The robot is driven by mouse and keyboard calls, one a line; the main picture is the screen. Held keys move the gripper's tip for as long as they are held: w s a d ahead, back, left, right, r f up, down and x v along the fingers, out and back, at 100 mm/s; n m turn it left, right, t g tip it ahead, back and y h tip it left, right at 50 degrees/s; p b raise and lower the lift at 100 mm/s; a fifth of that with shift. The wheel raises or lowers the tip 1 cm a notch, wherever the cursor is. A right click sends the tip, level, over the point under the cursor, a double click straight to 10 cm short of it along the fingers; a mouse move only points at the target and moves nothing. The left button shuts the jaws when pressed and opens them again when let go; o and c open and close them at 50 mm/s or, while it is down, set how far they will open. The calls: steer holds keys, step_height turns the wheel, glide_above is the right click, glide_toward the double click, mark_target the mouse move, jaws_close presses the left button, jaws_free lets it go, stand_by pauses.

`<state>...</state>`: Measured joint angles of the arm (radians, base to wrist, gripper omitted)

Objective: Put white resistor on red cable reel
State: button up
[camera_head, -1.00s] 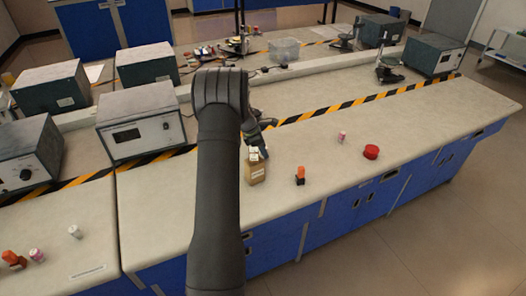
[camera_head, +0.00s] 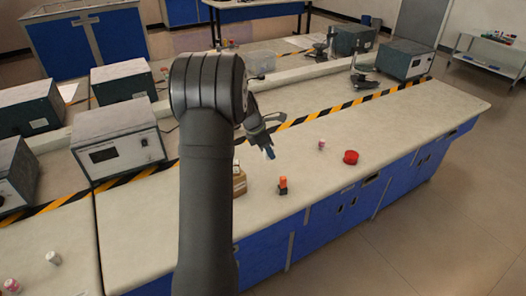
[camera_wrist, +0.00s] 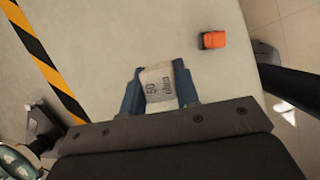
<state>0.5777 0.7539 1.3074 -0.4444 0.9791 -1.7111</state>
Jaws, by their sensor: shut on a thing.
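The white resistor (camera_wrist: 158,84), a pale block printed with "50 ohm", sits between the two blue fingers of my gripper (camera_wrist: 160,92) in the wrist view. My gripper is shut on it. In the head view my gripper (camera_head: 268,151) hangs over the bench just right of my forearm, and I cannot make out the resistor there. The red cable reel (camera_head: 351,157) lies flat on the bench to the right of my gripper, apart from it. The reel does not show in the wrist view.
An orange and black item (camera_head: 283,185) stands in front of my gripper; an orange one also shows in the wrist view (camera_wrist: 212,40). A small pink item (camera_head: 321,145) stands left of the reel. A brown container (camera_head: 239,181) is partly hidden by my arm. The bench right of the reel is clear.

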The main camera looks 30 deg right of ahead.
steer(key=shift+s+d+r, duration=0.25)
steer(key=shift+s, duration=0.1)
steer(key=s+d+r+n, duration=0.1)
steer(key=s+d, duration=0.5)
steer(key=d, duration=0.5)
steer(key=s+d+r+n+t, duration=0.1)
steer(key=s+d, duration=0.6)
steer(key=d, duration=0.5)
steer(key=s+d+r, duration=0.1)
steer(key=s+d, duration=0.5)
steer(key=d, duration=0.5)
glide_above(354, 153)
steer(key=a, duration=0.1)
steer(key=f, duration=0.6)
steer(key=shift+s+a+f, duration=0.1)
steer(key=shift+a+f, duration=0.1)
steer(key=shift+f, duration=2)
steer(key=shift+f, duration=0.1)
steer(key=o, duration=1)
steer(key=shift+c, duration=0.2)
